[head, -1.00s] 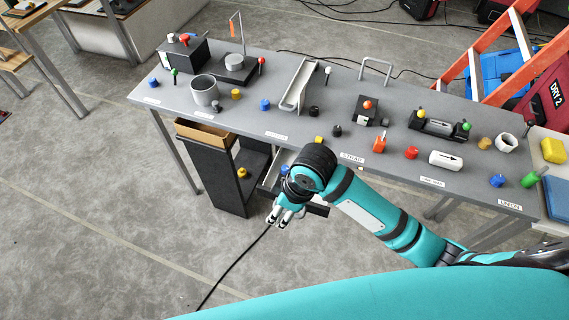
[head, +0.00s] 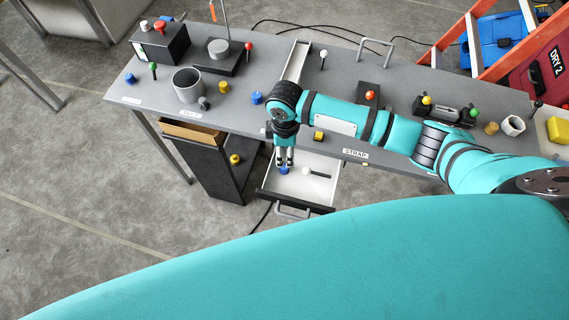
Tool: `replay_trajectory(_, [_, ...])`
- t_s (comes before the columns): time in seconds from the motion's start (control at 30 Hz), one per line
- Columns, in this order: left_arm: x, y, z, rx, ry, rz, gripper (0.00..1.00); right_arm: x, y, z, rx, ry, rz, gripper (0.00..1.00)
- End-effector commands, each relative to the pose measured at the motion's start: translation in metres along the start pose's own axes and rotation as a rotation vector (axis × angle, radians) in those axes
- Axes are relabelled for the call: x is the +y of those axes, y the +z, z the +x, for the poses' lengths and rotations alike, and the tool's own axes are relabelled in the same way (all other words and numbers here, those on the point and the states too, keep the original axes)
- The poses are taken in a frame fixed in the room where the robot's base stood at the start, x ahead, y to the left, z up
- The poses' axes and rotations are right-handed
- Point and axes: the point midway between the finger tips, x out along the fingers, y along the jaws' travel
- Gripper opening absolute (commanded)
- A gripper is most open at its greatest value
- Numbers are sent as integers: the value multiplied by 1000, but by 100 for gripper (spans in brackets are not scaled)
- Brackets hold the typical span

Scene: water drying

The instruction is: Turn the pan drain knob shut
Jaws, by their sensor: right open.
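A white pan (head: 318,189), drawer-like with a dark front edge, sits pulled out below the front of the table. A small blue knob (head: 283,170) lies at its left side. A white knob with a dark rod (head: 314,173) is in its middle. I cannot tell for sure which of these is the drain knob. My right gripper (head: 284,160) points down just above the blue knob, open; its fingertips partly cover the knob, and I cannot tell whether they touch it. My left gripper is not in view.
The grey table (head: 330,90) carries a grey cup (head: 188,84), a black box (head: 160,42), a sloped channel (head: 296,62) and several coloured knobs. A dark cabinet (head: 222,170) with an open wooden drawer (head: 193,132) stands left of the pan. The floor in front is clear.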

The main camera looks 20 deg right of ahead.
Motion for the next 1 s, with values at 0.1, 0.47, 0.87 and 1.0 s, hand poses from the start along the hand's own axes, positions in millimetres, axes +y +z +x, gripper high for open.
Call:
replay_trajectory(0.1, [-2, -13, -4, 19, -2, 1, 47, -1, 0, 27, -2, -2, 2, 49])
replay_trajectory(0.47, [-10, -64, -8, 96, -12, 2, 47, 0, -1, 90, 0, -1, 0, 49])
replay_trajectory(0.87, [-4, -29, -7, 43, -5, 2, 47, 0, 0, 102, 1, 1, -1, 49])
replay_trajectory(1.0, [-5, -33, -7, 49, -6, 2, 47, 0, 0, 102, 1, 1, 0, 37])
